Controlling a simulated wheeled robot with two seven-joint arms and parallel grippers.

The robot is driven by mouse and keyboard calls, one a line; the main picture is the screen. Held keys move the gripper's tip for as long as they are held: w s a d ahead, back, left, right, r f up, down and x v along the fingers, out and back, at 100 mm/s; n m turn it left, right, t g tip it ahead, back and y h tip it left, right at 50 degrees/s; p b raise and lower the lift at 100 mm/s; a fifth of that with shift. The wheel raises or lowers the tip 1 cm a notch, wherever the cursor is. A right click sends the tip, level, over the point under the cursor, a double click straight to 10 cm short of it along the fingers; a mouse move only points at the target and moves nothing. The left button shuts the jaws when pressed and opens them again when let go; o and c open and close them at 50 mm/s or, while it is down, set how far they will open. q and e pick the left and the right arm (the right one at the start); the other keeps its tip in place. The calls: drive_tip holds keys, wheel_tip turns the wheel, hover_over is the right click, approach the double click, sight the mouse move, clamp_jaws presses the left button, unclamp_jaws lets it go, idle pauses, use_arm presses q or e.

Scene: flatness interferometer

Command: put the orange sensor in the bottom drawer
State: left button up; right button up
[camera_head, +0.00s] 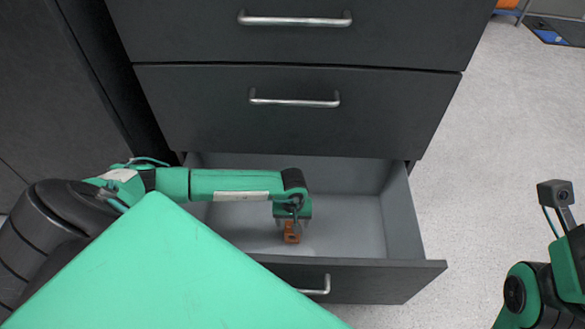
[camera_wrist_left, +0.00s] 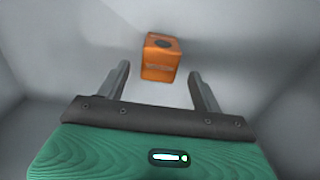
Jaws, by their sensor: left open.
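The orange sensor (camera_head: 292,234) is in the open bottom drawer (camera_head: 348,222), and it also shows in the left wrist view (camera_wrist_left: 160,58) as a small orange block with a dark round spot on top. My left gripper (camera_head: 292,222) reaches down into the drawer above the sensor. In the left wrist view its two fingers (camera_wrist_left: 160,82) are apart, with the sensor ahead of and between their tips. I see no finger closed on it. The bottom drawer is pulled out, with its handle (camera_head: 316,286) at the front. My right gripper is not in view.
Two shut drawers with bar handles (camera_head: 295,20) are above the open one. A dark cabinet side (camera_head: 60,90) stands at the left. The pale floor (camera_head: 480,150) is clear at the right. The drawer's right part is empty.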

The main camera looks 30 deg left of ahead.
use_arm(q)
drive_tip(key=shift+r+p, duration=0.75)
drive_tip(key=shift+r, duration=1.55)
